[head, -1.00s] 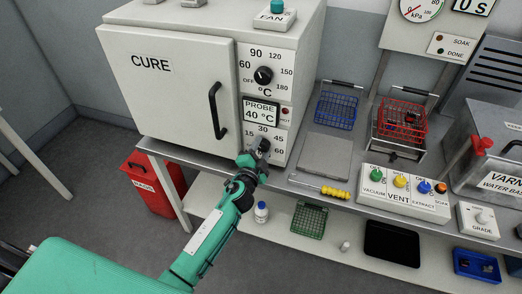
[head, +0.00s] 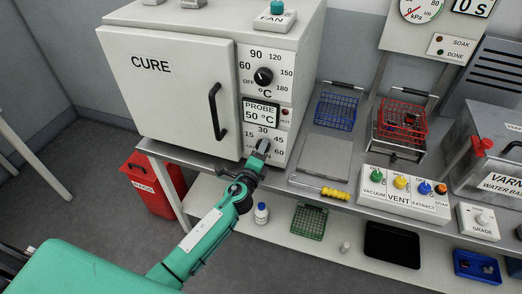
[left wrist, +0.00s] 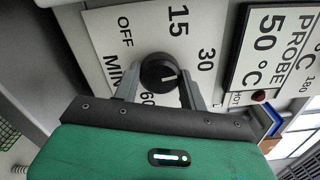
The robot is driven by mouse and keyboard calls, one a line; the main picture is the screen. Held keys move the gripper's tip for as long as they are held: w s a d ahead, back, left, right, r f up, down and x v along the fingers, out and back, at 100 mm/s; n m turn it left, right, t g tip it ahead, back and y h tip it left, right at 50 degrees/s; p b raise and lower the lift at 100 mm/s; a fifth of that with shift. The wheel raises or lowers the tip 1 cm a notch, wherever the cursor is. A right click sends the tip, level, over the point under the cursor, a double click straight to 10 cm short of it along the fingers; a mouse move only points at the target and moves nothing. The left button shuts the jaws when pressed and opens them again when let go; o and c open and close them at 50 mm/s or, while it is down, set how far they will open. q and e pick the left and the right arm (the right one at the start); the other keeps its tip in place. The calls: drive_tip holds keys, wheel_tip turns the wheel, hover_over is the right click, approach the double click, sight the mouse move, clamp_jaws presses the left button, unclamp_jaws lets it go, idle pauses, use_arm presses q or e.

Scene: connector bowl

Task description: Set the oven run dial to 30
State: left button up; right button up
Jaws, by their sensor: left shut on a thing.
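The oven (head: 170,90) labelled CURE stands at the back left with its door closed. Its run dial (left wrist: 158,73) is a black knob with a white mark, ringed by OFF, 15, 30, 60 and MIN in the left wrist view. The mark points right in that view, seemingly between 30 and the part of the scale hidden by a finger. My left gripper (head: 262,147) is shut on the dial, with one finger on each side of it. My right gripper is not in view.
Above the run dial are the PROBE display (head: 260,113) reading 50 °C and the temperature dial (head: 263,76). The door handle (head: 215,110) is just left of the panel. A valve box (head: 405,193), blue basket (head: 336,110) and red basket (head: 400,120) stand to the right.

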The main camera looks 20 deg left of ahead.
use_arm(q)
drive_tip(key=shift+f+m, duration=0.1)
drive_tip(key=shift+m, duration=0.4)
drive_tip(key=o, duration=1)
drive_tip(key=shift+c, duration=0.2)
drive_tip(key=shift+s, duration=0.1)
drive_tip(key=s+b, duration=0.3)
drive_tip(key=s, duration=1)
drive_tip(key=shift+s+a, duration=0.2)
drive_tip(key=shift+s, duration=0.15)
